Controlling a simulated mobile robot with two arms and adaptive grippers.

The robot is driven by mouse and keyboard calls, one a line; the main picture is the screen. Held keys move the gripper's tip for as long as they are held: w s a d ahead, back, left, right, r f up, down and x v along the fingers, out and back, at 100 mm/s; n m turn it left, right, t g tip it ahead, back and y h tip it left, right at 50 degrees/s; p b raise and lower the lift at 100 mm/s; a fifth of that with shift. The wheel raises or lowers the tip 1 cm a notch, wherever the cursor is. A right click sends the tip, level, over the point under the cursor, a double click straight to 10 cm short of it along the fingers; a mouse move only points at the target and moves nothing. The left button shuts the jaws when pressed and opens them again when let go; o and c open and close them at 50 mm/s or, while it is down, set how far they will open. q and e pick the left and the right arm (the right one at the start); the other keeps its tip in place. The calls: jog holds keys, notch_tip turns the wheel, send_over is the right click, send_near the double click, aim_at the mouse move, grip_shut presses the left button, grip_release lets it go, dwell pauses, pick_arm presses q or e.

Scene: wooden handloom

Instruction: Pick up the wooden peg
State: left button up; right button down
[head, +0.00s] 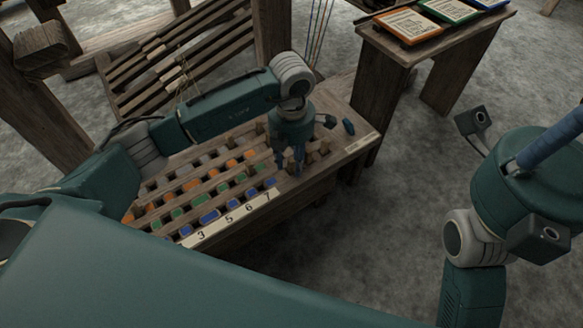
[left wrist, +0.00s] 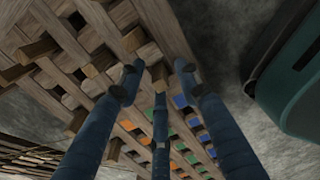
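My left gripper (head: 288,168) points down over the right end of the peg board (head: 215,234). Its fingers, seen in the left wrist view (left wrist: 158,74), are spread and nothing shows gripped between them. A wooden peg (left wrist: 150,53) stands in the board just beyond the fingertips, between the left and right fingers in that view. More wooden pegs stand nearby, one left of the fingers (left wrist: 97,75) and one at the board's right end (head: 324,147). I cannot tell which peg the task means. My right gripper (head: 549,146) is partly in view at the right edge, its fingertips cut off.
The board has rows of square holes, several with orange, green or blue blocks, and a numbered strip (head: 215,234) along its front. A wooden stand (head: 385,48) with framed cards is behind. Loom slats (head: 180,60) rise at back left.

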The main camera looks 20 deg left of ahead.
pick_arm(q)
jog(key=c, duration=0.8)
jog(key=shift+r, duration=0.15)
